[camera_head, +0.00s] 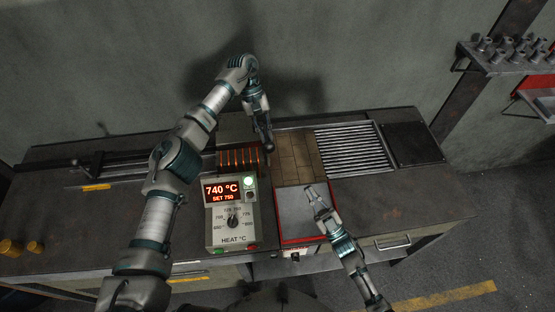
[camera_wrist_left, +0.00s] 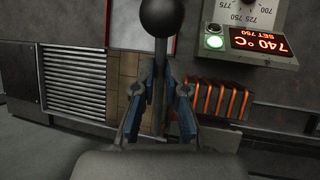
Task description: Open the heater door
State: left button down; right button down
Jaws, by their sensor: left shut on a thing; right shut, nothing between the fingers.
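My left gripper (camera_head: 264,128) is shut on a thin rod topped by a black ball knob (camera_wrist_left: 162,18), above the back of the bench. In the left wrist view, the rod stands between the two fingers (camera_wrist_left: 160,100) and the ball lies beyond them. The heater's orange glowing coils (camera_head: 240,160) are just left of this gripper; they also show in the wrist view (camera_wrist_left: 216,100). I cannot make out the door panel or how far open it is. My right gripper (camera_head: 315,195) is shut and empty over the grey red-edged tray.
The control box (camera_head: 233,212) reads 740 °C, set 750, and stands in front of the coils. Right of the coils are a tan brick area (camera_head: 299,157), a roller grate (camera_head: 352,150) and a dark plate (camera_head: 412,144). A wall shelf (camera_head: 503,62) holds several metal parts.

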jog(key=s+a+y, duration=0.1)
jog(key=s+a, duration=0.1)
jog(key=a, duration=0.1)
send_near(267, 148)
jog(key=w+a+r, duration=0.1)
jog(key=w+a, duration=0.1)
jog(key=w, duration=0.1)
jog(key=shift+w+a+r+g, duration=0.2)
jog(key=shift+w+r+g, duration=0.2)
jog(key=shift+w+r, duration=0.2)
pick_arm(q)
jog(key=shift+f, duration=0.1)
jog(key=shift+d+f, duration=0.1)
jog(key=shift+d, duration=0.1)
pick_arm(e)
jog(key=shift+w+r, duration=0.25)
jog(key=shift+r, duration=0.2)
jog(key=shift+w+r, duration=0.25)
jog(key=shift+r, duration=0.25)
pick_arm(q)
jog(key=c, duration=1.4)
grip_release()
jog(key=shift+o, duration=1)
jog(key=shift+a, duration=0.15)
jog(key=shift+w+a, duration=0.1)
jog(key=shift+w, duration=0.1)
pick_arm(e)
jog(key=shift+w+a+f, duration=0.15)
